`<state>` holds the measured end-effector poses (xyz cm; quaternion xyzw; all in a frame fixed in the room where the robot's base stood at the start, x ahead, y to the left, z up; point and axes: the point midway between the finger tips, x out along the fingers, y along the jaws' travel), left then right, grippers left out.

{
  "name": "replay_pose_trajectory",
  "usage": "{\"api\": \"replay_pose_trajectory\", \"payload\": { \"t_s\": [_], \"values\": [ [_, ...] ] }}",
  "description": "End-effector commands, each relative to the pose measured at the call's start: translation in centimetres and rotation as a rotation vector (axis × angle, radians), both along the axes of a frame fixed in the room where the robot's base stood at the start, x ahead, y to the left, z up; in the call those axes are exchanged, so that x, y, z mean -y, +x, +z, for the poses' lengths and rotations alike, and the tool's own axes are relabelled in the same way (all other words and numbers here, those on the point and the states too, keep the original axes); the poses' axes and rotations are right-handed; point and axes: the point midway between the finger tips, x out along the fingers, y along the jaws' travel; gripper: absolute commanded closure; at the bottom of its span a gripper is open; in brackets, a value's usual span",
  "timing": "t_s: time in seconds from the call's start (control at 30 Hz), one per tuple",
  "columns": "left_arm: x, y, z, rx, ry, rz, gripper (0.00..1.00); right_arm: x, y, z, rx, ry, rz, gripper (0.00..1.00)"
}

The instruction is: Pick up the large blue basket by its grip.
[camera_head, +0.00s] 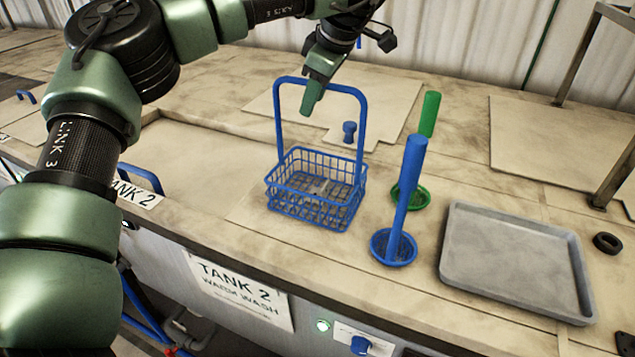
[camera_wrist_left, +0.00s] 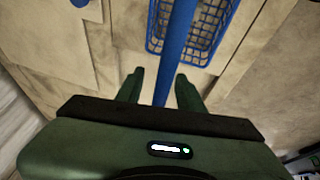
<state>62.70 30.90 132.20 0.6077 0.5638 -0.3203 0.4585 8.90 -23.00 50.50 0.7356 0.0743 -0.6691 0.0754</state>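The large blue basket (camera_head: 318,213) is a wire basket standing upright on the bench, with a tall arched blue grip (camera_head: 362,130). My left gripper (camera_head: 312,100) is at the top bar of the grip, pointing down, with a finger in front of the bar and hiding part of it. In the left wrist view the two fingers (camera_wrist_left: 161,90) are apart. The blue grip (camera_wrist_left: 176,45) runs between them with a gap visible on each side. Part of the basket mesh (camera_wrist_left: 212,25) shows beyond. My right gripper is not in view.
A small blue round basket (camera_head: 393,248) with a tall handle stands right of the large basket, a green one (camera_head: 429,115) behind it. A grey tray (camera_head: 515,260) and a black ring (camera_head: 607,243) lie further right. A blue-knobbed lid (camera_head: 349,130) is behind.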

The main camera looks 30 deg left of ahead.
Motion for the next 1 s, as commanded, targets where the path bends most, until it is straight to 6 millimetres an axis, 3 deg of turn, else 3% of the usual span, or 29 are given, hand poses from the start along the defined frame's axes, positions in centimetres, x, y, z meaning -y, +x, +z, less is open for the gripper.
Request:
{"api": "replay_pose_trajectory", "payload": {
  "t_s": [0.43,0.47,0.6,1.0],
  "values": [
    [-0.01,0.00,-0.32,0.000,0.000,0.000,0.62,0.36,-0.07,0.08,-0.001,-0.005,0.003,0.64],
    [-0.01,0.00,-0.32,0.000,0.000,0.000,0.65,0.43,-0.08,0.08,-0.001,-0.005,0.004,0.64],
    [-0.02,-0.01,-0.31,0.000,0.000,0.000,1.00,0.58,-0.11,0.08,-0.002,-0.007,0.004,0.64],
    [-0.01,-0.02,-0.34,-0.001,0.000,0.000,1.00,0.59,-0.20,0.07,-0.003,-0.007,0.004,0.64]
  ]
}}
